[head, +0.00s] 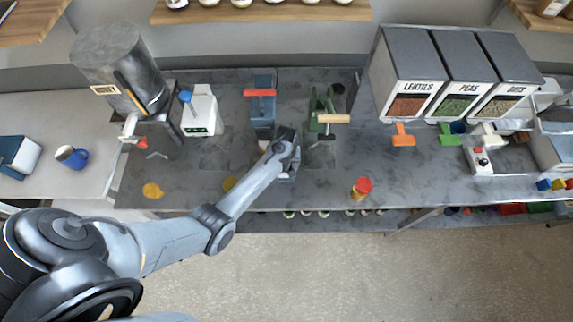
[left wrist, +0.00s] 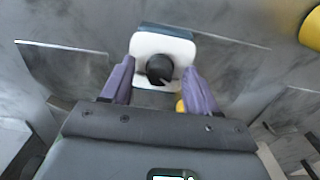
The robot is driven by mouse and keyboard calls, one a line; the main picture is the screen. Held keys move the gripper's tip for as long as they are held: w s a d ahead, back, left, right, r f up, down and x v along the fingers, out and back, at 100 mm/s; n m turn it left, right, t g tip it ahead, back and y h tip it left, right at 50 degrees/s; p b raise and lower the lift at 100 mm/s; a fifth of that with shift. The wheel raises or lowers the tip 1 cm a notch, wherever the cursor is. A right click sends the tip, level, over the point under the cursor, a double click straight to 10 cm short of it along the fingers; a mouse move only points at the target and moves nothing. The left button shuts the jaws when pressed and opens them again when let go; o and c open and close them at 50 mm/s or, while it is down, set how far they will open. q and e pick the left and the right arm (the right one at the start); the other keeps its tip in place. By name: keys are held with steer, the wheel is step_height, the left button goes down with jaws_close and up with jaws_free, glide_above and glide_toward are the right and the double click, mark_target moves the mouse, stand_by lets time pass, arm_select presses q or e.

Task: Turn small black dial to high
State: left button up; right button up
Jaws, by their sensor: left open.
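The small black dial (left wrist: 159,68) sits on a white panel (left wrist: 144,44) in the left wrist view, with a dark blue-grey edge behind it. My left gripper (left wrist: 160,78) is open, with its purple fingers on either side of the white panel and the dial between them. I cannot tell whether the fingers touch the dial. In the head view my left gripper (head: 284,160) is low over the middle of the counter, in front of the blue device with a red handle (head: 262,100). The dial is hidden there by my arm. My right gripper is not in view.
The green device with a wooden handle (head: 323,115) stands just right of my gripper. A white scale-like unit (head: 201,110) stands left. Grain dispensers (head: 443,70) stand at the back right. A red-topped jar (head: 361,188) is near the front edge. Counter between them is mostly clear.

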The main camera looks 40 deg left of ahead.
arm_select(q)
steer(key=shift+c, duration=0.3)
steer(key=c, duration=1)
